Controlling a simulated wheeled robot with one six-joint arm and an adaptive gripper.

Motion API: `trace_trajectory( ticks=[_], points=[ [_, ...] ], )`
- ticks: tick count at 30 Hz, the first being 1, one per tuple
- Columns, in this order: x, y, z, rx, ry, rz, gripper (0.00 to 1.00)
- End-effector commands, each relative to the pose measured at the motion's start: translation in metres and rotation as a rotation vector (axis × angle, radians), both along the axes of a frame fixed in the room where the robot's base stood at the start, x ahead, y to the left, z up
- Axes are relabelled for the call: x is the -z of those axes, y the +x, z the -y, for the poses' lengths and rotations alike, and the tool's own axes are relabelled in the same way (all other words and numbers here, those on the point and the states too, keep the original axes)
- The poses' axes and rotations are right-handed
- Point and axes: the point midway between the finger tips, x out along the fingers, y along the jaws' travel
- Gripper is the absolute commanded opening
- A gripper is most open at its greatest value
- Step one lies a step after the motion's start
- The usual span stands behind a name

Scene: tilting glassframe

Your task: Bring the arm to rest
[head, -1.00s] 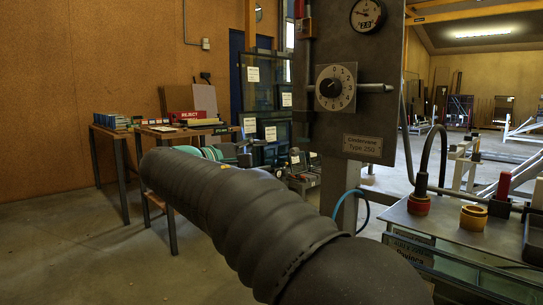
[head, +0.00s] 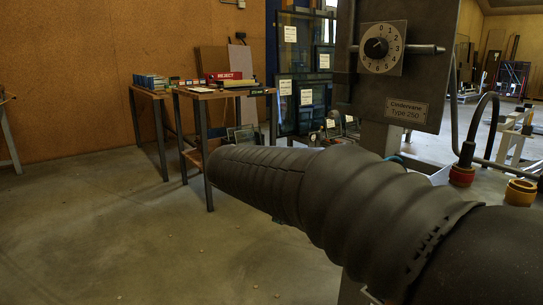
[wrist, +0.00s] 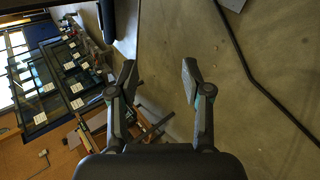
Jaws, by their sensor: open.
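My arm in its dark ribbed sleeve reaches across the head view from the lower right toward the middle, in front of the grey machine panel (head: 405,75). My gripper is hidden in the head view. In the wrist view my gripper (wrist: 160,85) shows with its two fingers spread apart. It is open and nothing is between the fingers; bare concrete floor lies beyond them.
A table (head: 205,93) with a red REJECT box (head: 224,76) stands at the left back. Labelled framed glass panes (head: 303,80) lean behind it; they also show in the wrist view (wrist: 60,80). The floor (head: 110,230) at the left is clear.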

Motion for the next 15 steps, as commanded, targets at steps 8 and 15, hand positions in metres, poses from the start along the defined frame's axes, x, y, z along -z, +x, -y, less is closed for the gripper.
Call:
trace_trajectory(
  ticks=[8, 15],
  points=[
    [0.038, -0.116, 0.040, 0.208, 0.461, -0.106, 0.49],
    [0.044, -0.197, 0.061, 0.405, 0.764, -0.088, 0.49]
  ],
)
